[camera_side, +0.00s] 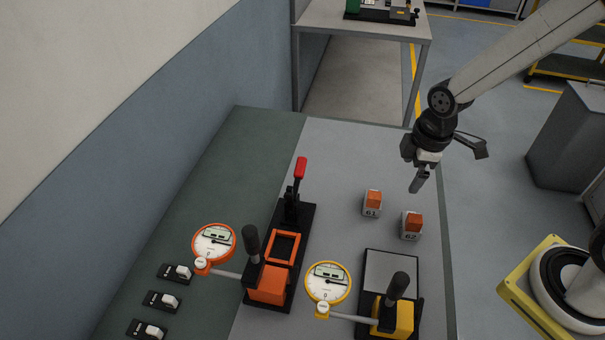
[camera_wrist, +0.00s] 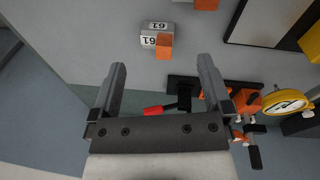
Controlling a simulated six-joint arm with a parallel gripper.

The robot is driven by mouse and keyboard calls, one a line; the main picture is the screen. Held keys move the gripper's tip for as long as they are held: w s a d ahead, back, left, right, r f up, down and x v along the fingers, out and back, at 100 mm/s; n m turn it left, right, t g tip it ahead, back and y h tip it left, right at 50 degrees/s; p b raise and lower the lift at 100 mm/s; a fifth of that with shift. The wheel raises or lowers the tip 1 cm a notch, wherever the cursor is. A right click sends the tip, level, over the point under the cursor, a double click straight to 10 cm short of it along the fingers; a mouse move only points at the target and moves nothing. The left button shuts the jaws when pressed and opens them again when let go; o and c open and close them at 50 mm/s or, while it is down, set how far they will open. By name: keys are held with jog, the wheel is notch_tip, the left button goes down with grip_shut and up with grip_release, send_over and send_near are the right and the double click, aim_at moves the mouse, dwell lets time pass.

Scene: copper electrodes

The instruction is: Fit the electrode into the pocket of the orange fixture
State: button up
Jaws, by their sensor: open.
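Two copper electrodes stand upright on pale numbered holders: electrode 61 (camera_side: 373,197) and electrode 62 (camera_side: 414,220), to its right and nearer the camera. In the wrist view electrode 61 (camera_wrist: 164,46) lies ahead of the fingertips, and part of electrode 62 (camera_wrist: 206,4) shows at the top edge. The orange fixture (camera_side: 268,284) is on a black base left of the electrodes. Its square orange-rimmed pocket (camera_side: 297,249) looks empty. My gripper (camera_side: 417,187) hangs above and behind the electrodes, apart from both. In the wrist view its fingers (camera_wrist: 161,64) are wide open with nothing between them.
A red-handled lever (camera_side: 300,168) stands behind the pocket. An orange dial gauge (camera_side: 214,243) and black knob stand left of it. A yellow fixture (camera_side: 396,318) with its own dial gauge (camera_side: 328,282) stands at the front right. Several small switches (camera_side: 163,300) line the left. The table's back is clear.

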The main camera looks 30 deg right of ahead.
aim_at(375, 192)
jog(key=w+a+f+n, duration=0.1)
jog(key=n, duration=0.3)
jog(key=w+a+f+n, duration=0.1)
jog(key=w+n, duration=0.1)
jog(key=n, duration=0.2)
jog(key=w+f+n+g, duration=0.1)
jog(key=n, duration=0.4)
jog(key=shift+w+a+f, duration=0.2)
jog(key=shift+w+a, duration=0.05)
jog(key=shift+a, duration=0.15)
jog(key=shift+w+a+f+n+g, duration=0.15)
jog(key=shift+w+a+f+n, duration=0.1)
jog(key=shift+n, duration=0.6)
jog(key=shift+w+a+f+n+g, duration=0.15)
jog(key=shift+w+f+n, duration=0.1)
jog(key=shift+n, duration=0.6)
jog(key=shift+f, duration=0.1)
jog(key=shift+f, duration=1.25)
jog(key=shift+s, duration=0.1)
jog(key=shift+d+f, duration=0.1)
jog(key=shift+f, duration=2.45)
